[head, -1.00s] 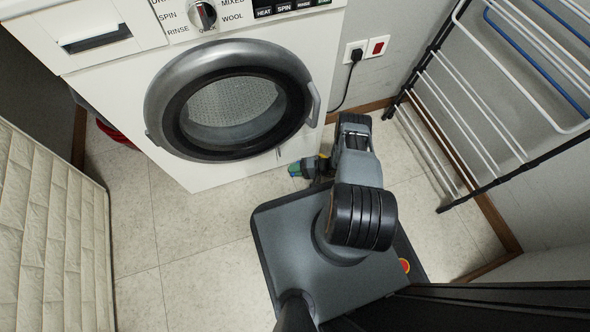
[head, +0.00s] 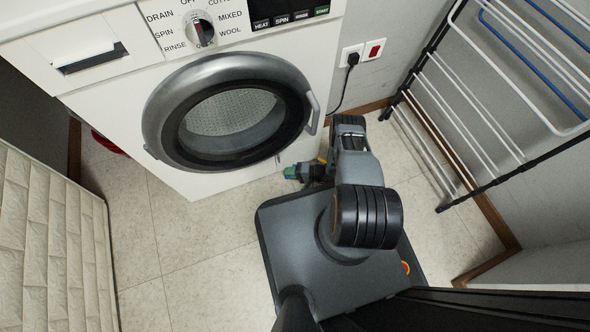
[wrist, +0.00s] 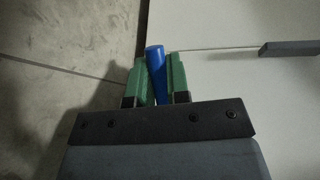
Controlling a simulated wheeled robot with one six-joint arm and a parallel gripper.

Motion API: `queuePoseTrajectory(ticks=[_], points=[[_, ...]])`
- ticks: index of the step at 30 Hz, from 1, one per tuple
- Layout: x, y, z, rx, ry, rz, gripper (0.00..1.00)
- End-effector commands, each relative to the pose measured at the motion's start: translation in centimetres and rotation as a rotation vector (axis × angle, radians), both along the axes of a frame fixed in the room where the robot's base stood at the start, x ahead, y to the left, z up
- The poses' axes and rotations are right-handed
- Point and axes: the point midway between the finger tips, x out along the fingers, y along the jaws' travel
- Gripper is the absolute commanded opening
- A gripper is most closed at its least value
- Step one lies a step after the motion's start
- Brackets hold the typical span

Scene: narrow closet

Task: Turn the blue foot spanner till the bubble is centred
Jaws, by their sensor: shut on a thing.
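My gripper (wrist: 159,82) has its two green fingers closed on the blue foot spanner (wrist: 155,60), a blue rounded handle that stands up between them in the wrist view. In the head view my gripper (head: 291,172) is low at the front foot of the white washing machine (head: 230,178), near the floor. The spanner's far end and the foot it works on are hidden. I cannot make out a bubble level in either view.
A drying rack (head: 470,120) stands against the right wall. A quilted mattress-like panel (head: 50,240) is at the left. A plug and socket (head: 353,55) are on the back wall. Tiled floor (head: 190,240) is clear left of my base.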

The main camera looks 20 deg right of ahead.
Motion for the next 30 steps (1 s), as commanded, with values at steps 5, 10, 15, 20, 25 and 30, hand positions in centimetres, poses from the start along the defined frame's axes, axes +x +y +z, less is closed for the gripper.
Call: queuePoseTrajectory(ticks=[5,10,15,20,25,30], points=[[0.09,0.21,0.02,0.0,0.0,-0.02,0.0],[0.1,0.29,0.01,-0.001,0.0,-0.017,0.0],[0.09,0.34,0.01,-0.001,0.0,-0.014,0.29],[0.07,0.34,0.0,0.0,0.0,-0.013,0.41],[0.06,0.29,0.0,-0.001,0.0,-0.014,0.41],[-0.1,-0.61,0.34,0.0,0.0,-0.01,0.41]])
